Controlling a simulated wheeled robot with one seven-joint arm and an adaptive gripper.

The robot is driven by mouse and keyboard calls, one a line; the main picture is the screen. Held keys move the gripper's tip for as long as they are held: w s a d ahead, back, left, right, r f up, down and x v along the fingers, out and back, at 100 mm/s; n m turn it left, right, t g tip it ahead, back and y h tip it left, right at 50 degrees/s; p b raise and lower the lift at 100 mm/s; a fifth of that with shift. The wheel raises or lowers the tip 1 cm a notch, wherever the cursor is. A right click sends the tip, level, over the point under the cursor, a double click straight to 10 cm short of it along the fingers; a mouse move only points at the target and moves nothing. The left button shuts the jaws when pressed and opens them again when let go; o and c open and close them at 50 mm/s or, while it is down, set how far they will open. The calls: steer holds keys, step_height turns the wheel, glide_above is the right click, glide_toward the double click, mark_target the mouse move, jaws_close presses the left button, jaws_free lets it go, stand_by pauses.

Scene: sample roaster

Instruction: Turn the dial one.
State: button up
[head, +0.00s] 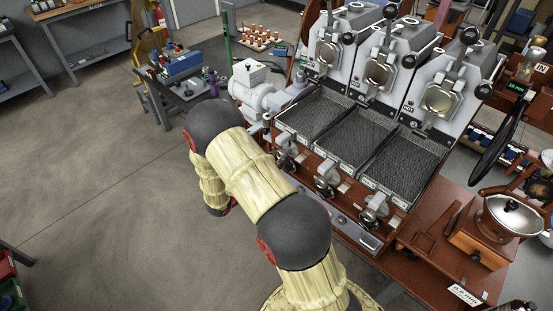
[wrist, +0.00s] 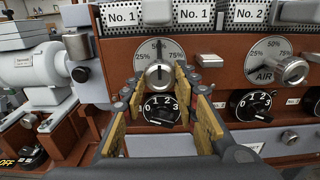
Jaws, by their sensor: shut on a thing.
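In the wrist view, a silver dial knob (wrist: 159,74) sits in the middle of a round grey scale plate (wrist: 146,54) marked 25%, 50% and 75%, under the No. 1 labels. Exactly where the pads touch is hard to see.
A black 0-to-3 dial (wrist: 160,108) lies just below, between my fingers. To the right is another knob (wrist: 291,69) on a plate marked AIR. A grey motor (wrist: 48,75) stands at left. The roaster's mesh trays (head: 312,113) show in the head view. Open floor lies left.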

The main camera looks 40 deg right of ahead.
steer(key=c, duration=0.5)
steer(key=shift+n+p, duration=0.3)
steer(key=shift+c, duration=0.2)
steer(key=shift+r+n+p, duration=0.15)
steer(key=shift+n+p, duration=0.35)
steer(key=shift+p, duration=0.1)
steer(key=n+p, duration=0.8)
steer(key=n, duration=0.1)
steer(key=shift+n, duration=0.3)
steer(key=n+p, duration=0.3)
steer(key=n, duration=0.3)
steer(key=shift+s, duration=0.1)
steer(key=n+p, duration=0.2)
steer(key=n, duration=0.4)
steer(key=shift+n, duration=0.4)
